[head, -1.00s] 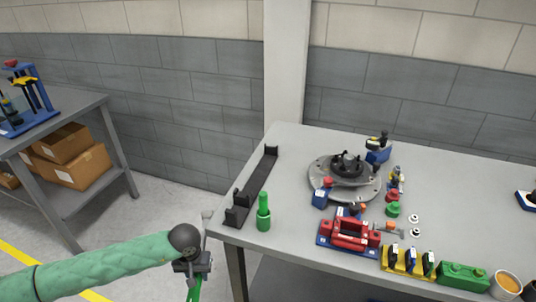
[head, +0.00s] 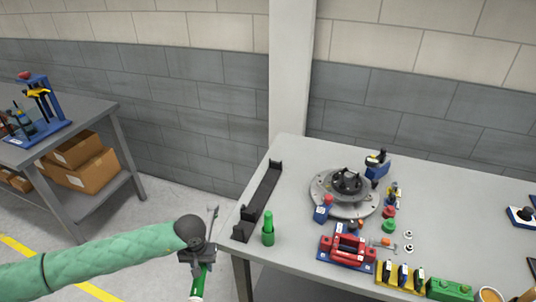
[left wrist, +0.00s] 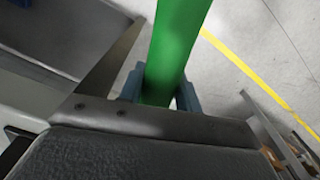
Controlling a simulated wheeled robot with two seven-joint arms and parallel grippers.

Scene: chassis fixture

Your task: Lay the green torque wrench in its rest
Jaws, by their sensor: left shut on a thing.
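The green torque wrench (head: 204,276) is in my left gripper (head: 205,262), in front of the table's left front corner in the head view. Its lower end shows white, and a thin grey part sticks up above the gripper. In the left wrist view the green shaft (left wrist: 175,45) runs between the fingers of the gripper (left wrist: 160,92), which is shut on it. A long black rest (head: 262,200) with upright ends lies empty along the table's left edge. The wrench is apart from it, to its left and nearer. My right gripper is not in view.
A green bottle-like piece (head: 268,232) stands just right of the rest's near end. A grey round fixture (head: 343,192), a red holder (head: 347,249) and a yellow holder (head: 402,277) fill the table's middle and front. Another bench (head: 78,112) stands at left.

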